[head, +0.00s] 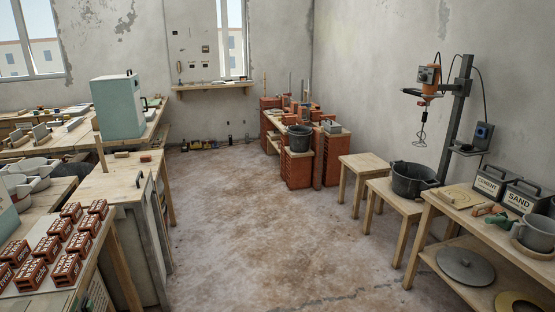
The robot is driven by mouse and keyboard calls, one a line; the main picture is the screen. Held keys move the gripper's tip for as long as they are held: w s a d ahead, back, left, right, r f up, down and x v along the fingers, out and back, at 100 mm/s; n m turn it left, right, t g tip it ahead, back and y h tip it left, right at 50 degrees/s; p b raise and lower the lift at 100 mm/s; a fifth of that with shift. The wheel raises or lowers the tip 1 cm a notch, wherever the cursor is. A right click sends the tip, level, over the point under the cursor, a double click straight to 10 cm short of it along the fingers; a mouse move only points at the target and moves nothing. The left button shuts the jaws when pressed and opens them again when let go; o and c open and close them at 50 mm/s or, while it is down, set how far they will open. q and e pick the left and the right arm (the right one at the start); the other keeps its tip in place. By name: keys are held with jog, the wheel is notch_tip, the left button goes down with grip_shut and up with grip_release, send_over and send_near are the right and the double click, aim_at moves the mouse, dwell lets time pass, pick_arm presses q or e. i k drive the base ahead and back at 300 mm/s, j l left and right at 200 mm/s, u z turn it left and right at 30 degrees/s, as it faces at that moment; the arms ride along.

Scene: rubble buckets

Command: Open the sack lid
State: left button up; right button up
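No sack is plainly recognisable in the head view, and I cannot tell which lid is the sack lid. Two grey bins with dark handled tops stand on the right bench: one labelled CEMENT (489,185) and one labelled SAND (519,199). Both tops look shut. A pale green box (119,106) with a small handle on top stands on the left bench and also looks shut. Neither of my grippers is in view.
The right bench (455,211) also holds a grey pot (536,232) and trowels. A black bucket (413,179) sits on a low stool below a mixer (430,80). The middle floor (270,230) is clear.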

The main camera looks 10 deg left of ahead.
aim_at(127, 186)
jog(key=i+j+u, duration=0.2)
jog(key=i+u, duration=0.3)
jog(key=i, duration=0.3)
jog(key=i+l+u, duration=0.15)
jog(key=i+u, duration=0.3)
jog(key=i, duration=0.35)
jog(key=i+u, duration=0.5)
jog(key=i+l+u, duration=0.3)
jog(key=i+u, duration=0.15)
jog(key=i, duration=0.15)
jog(key=i+l+u, duration=0.1)
jog(key=i+u, duration=0.35)
jog(key=i+l+u, duration=0.15)
jog(key=u, duration=0.25)
jog(key=i+l+u, duration=0.45)
jog(key=k+j, duration=0.1)
